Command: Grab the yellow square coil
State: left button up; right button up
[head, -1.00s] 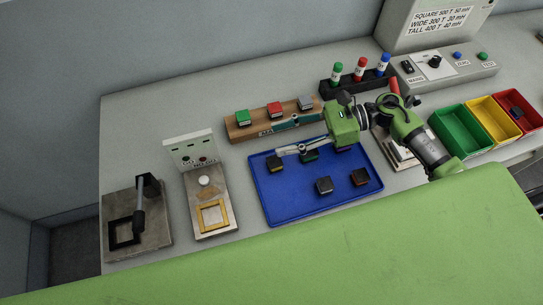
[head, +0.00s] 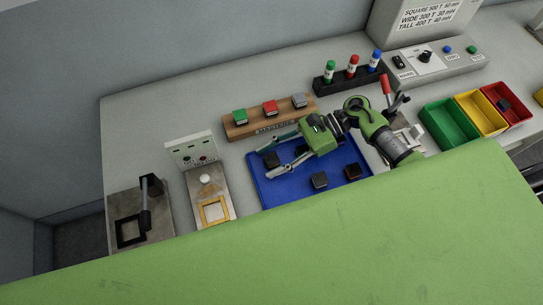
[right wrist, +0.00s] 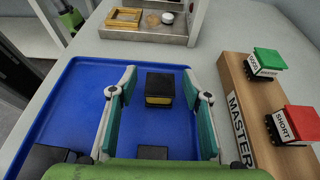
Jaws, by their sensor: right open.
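The yellow square coil (right wrist: 159,90), a dark block with a yellow band, sits upright on the blue tray (right wrist: 85,95) in the right wrist view. It also shows as a dark block (head: 270,160) near the tray's left end in the head view. My right gripper (right wrist: 159,75) is open, with one finger on each side of the coil. Gaps show between the fingers and the coil. In the head view the right gripper (head: 257,156) reaches in from the right over the tray (head: 287,192).
Other dark coils (head: 319,180) (head: 352,171) lie on the tray. The wooden master rack (head: 262,129) holds green, red and grey blocks behind it. A fixture with a yellow frame (head: 215,212) stands left; green, yellow and red bins (head: 450,125) stand right.

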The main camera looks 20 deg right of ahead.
jog(key=c, duration=1.2)
jog(key=shift+r, duration=0.15)
